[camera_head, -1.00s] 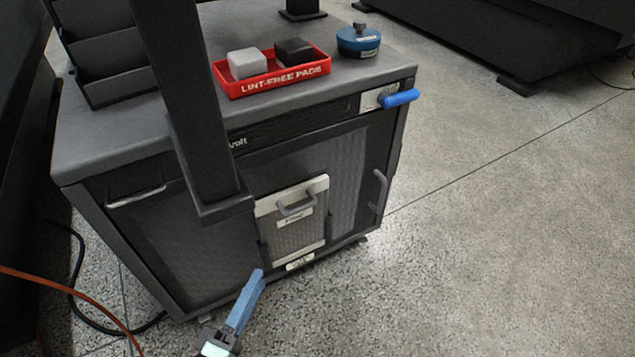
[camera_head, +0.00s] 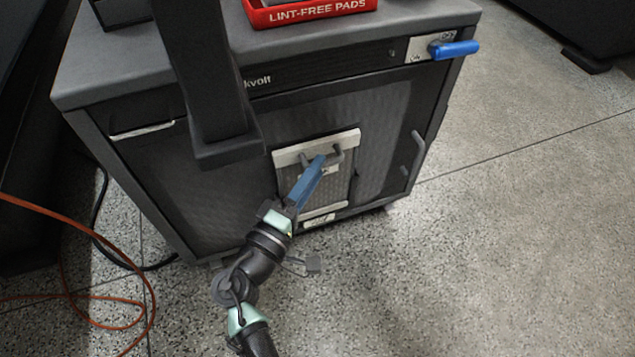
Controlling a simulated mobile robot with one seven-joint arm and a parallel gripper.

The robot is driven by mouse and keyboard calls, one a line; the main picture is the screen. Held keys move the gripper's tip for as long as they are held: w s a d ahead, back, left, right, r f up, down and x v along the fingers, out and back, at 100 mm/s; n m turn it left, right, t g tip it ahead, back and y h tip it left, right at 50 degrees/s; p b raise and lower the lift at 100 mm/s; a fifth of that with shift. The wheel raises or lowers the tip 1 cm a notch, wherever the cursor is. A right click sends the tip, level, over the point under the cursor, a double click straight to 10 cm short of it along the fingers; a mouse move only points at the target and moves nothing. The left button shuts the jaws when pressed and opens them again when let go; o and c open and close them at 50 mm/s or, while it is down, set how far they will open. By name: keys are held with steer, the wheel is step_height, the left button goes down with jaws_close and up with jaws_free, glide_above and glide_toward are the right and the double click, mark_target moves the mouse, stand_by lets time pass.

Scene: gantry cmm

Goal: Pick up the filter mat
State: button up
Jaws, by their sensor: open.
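The filter mat (camera_head: 337,187) is a grey mesh panel with pale strips along its top and bottom. It sits upright in the front of the dark cabinet and has a grey handle (camera_head: 339,154) near its top. My gripper (camera_head: 318,160), with blue fingers, is in front of the mat, its tips at the handle in the picture. The jaws are open. My gripper covers part of the handle and the mat's left side. I cannot tell whether the fingertips touch the handle.
The cabinet (camera_head: 180,193) has a blue lever (camera_head: 454,49) at upper right and a grey side handle (camera_head: 414,154). A red tray (camera_head: 312,13) stands on top. A dark post overhangs the front left of the mat. An orange cable (camera_head: 150,300) lies on the floor at left.

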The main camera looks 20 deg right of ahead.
steer(key=shift+b+x, duration=0.5)
steer(key=shift+x, duration=1.05)
steer(key=shift+c, duration=0.3)
steer(key=shift+s, duration=0.1)
jaws_close()
